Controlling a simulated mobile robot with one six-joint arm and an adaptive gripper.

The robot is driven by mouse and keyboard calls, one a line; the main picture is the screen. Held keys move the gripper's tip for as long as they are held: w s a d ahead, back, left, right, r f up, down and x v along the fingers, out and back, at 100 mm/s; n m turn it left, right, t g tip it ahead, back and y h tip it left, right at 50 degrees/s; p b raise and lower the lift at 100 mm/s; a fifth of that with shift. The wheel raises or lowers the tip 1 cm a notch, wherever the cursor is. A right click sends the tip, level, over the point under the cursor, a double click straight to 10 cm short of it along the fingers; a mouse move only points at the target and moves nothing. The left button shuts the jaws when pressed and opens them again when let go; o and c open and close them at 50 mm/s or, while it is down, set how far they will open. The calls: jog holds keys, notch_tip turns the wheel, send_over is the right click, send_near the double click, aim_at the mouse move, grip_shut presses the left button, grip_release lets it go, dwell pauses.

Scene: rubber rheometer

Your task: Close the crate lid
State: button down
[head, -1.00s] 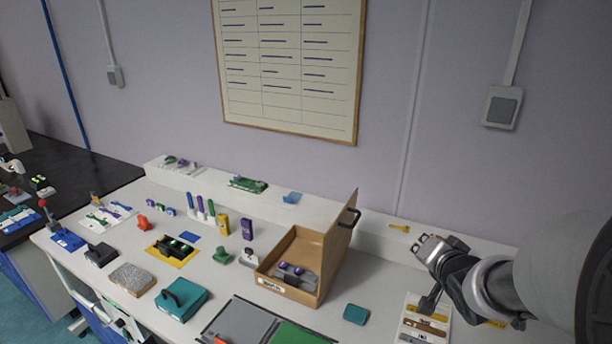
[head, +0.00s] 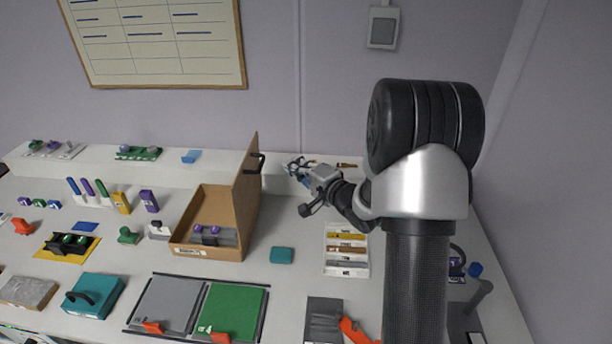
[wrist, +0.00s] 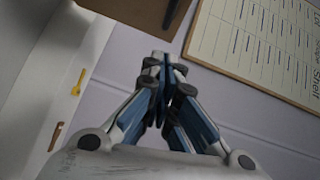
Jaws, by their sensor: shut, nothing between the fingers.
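The brown crate (head: 178,246) stands on the white bench with its front label facing me. Its lid (head: 246,185) is open and stands upright along the crate's right side. A black handle (head: 257,163) sticks out from the lid's right face near the top. My gripper (head: 291,166) is shut and empty, to the right of the lid and apart from it. In the wrist view, the shut fingertips (wrist: 165,62) point toward the wall. The lid also shows there as a brown panel (wrist: 130,8) at the top edge, with the dark handle (wrist: 172,12). Purple-topped items (head: 208,232) lie inside the crate.
A teal block (head: 282,255) lies right of the crate. A white tray with coloured bars (head: 346,250) lies below my arm. Grey and green mats (head: 235,309) lie in front. A raised white shelf (head: 215,168) runs behind the crate.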

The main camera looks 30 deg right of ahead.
jog(key=w+a, duration=0.1)
jog(key=w, duration=0.1)
jog(key=w+a+f+b, duration=0.1)
jog(key=w+a, duration=0.1)
jog(key=shift+w+a, duration=0.15)
jog(key=shift+a, duration=0.15)
jog(key=shift+r, duration=0.15)
